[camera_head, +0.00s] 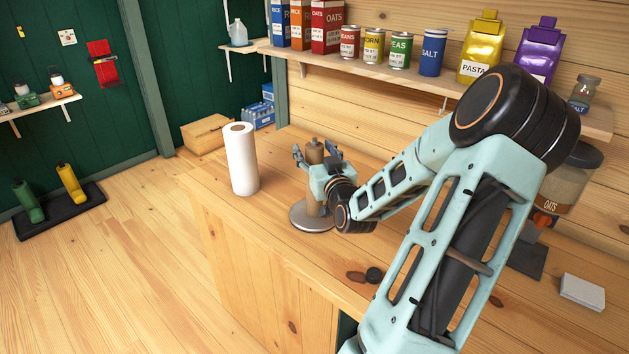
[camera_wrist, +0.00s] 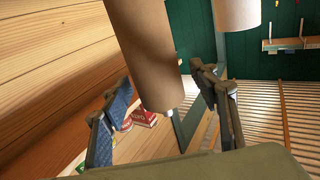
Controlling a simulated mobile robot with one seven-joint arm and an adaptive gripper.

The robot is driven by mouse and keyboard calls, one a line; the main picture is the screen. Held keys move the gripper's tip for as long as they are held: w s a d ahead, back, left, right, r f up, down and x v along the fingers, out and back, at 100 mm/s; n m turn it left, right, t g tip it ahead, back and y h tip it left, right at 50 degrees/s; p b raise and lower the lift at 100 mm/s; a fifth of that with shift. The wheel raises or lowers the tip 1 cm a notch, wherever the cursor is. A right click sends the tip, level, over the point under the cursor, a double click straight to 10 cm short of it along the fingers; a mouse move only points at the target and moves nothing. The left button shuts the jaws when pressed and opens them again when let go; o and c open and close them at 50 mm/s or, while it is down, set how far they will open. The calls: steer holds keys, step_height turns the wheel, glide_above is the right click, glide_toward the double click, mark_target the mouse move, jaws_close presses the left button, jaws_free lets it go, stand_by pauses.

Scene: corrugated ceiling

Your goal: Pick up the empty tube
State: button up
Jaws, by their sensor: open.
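The empty tube is a bare brown cardboard cylinder (camera_wrist: 145,45). In the head view it stands upright on a holder with a round grey base (camera_head: 300,222), partly hidden behind my gripper (camera_head: 315,153). In the wrist view the tube comes down from the top edge, and its end shows between the two fingers of my gripper (camera_wrist: 162,80). The fingers are spread, with a visible gap on either side of the tube. I cannot tell how deep the tube sits between them.
A white paper roll (camera_head: 241,160) stands on the counter just left of the tube; it shows at the upper right of the wrist view (camera_wrist: 236,12). A shelf with boxes and cans (camera_head: 372,48) runs along the wall behind.

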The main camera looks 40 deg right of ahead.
steer(key=c, duration=1)
steer(key=shift+o, duration=0.2)
steer(key=shift+r, duration=0.2)
step_height(320, 180, up, 28)
steer(key=p, duration=0.4)
steer(key=shift+f, duration=0.2)
